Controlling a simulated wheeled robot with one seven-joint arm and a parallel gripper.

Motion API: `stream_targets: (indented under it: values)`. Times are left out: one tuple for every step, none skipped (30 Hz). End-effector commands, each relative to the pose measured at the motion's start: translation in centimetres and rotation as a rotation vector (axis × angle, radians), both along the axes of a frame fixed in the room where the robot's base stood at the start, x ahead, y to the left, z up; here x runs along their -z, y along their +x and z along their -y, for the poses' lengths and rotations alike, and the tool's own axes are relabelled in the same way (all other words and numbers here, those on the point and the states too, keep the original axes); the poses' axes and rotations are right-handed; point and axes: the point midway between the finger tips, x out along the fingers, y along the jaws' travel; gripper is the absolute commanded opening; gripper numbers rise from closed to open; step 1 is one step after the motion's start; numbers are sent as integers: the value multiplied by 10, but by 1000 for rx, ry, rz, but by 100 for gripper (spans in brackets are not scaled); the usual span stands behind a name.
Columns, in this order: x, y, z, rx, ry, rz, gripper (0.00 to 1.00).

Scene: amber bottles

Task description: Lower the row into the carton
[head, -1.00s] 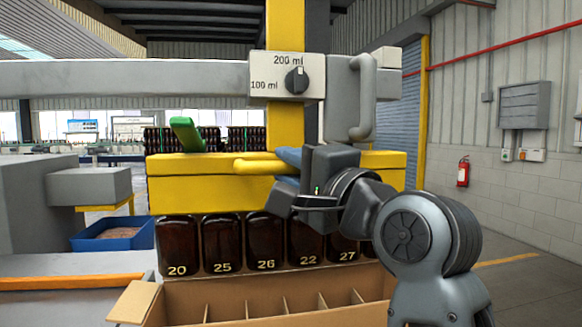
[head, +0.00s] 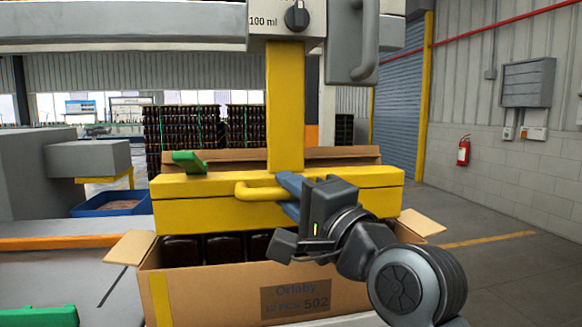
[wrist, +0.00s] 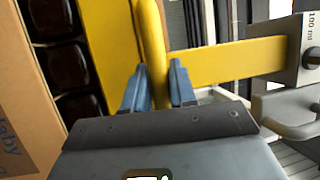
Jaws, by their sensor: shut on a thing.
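The row of amber bottles (head: 222,247) hangs under the yellow lifting head (head: 225,217). The bottles' lower parts are inside the open cardboard carton (head: 215,290), behind its front wall. Their tops show dark between the head and the rim, and they also show in the wrist view (wrist: 67,68). How deep the bottle bases sit is hidden. My gripper (head: 283,195) is shut on the yellow handle (head: 250,192) at the front of the head. The wrist view shows its blue fingers (wrist: 158,85) on both sides of the handle bar. A green lever (head: 188,162) stands on the head's left end.
The carton's side flaps (head: 130,247) are folded outward. A dial panel (head: 270,18) is at the top of the column. A blue bin (head: 110,205) stands at the left. A green object (head: 38,317) lies at the lower left. Stacked bottles (head: 180,130) are behind.

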Motion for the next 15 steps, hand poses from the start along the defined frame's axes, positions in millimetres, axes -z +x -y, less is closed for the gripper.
stream_targets:
  values:
    - [17,0,0,-1,-1,-4,0]
    - [22,0,0,-1,-1,-4,0]
    - [28,0,0,-1,-2,-4,0]
    - [32,0,0,0,-1,-3,0]
    - [36,0,0,0,-1,-3,0]
    - [40,0,0,0,-1,-3,0]
    - [42,0,0,0,-1,-3,0]
    - [44,0,0,0,0,-2,0]
    - [46,0,0,0,0,-2,0]
    - [47,0,0,0,0,-1,0]
    - [48,0,0,0,0,-1,0]
    - [48,0,0,0,0,-1,0]
    - [48,0,0,0,0,0,0]
    - [48,0,0,0,0,0,0]
    - [48,0,0,0,0,0,0]
